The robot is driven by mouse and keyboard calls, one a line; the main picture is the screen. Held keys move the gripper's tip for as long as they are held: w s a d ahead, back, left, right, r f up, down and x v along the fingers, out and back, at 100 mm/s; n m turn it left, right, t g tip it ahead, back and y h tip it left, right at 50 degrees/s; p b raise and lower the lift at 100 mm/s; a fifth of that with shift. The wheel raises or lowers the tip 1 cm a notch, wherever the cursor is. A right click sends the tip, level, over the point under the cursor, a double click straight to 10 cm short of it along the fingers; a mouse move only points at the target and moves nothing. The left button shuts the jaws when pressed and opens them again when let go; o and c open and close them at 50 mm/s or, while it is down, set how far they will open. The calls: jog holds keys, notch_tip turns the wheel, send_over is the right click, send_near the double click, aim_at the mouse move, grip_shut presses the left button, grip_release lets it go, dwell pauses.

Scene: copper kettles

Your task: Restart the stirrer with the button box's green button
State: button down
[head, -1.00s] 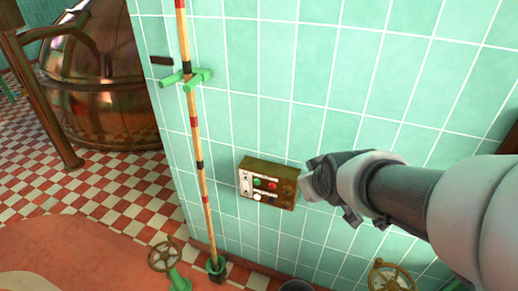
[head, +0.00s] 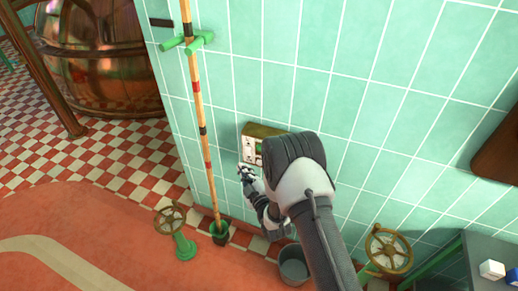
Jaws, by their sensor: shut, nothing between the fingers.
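The button box (head: 250,131) is a small brass-coloured box on the green tiled wall, with a pale panel at its left. My arm covers its right part. A bit of green (head: 259,147) shows at the edge of my arm, perhaps the green button; the other buttons are hidden. My gripper (head: 244,171) is shut and empty, just below the box's lower left in the picture. Whether it touches the box I cannot tell.
A striped pole (head: 201,125) in green holders stands left of the box. Handwheels (head: 170,218) (head: 388,249) stand low on both sides. A grey bucket (head: 293,265) is below my arm. A copper kettle (head: 100,60) stands back left. A grey table (head: 490,250) is at lower right.

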jog(key=shift+s+f, duration=0.15)
jog(key=shift+f, duration=0.05)
jog(key=w+d+b, duration=0.3)
jog(key=w, duration=0.5)
jog(key=shift+w, duration=0.2)
jog(key=shift+w, duration=0.1)
dwell(1.5)
jog(key=shift+w+d+b, duration=0.1)
jog(key=shift+w+b, duration=0.15)
jog(key=shift+b, duration=0.3)
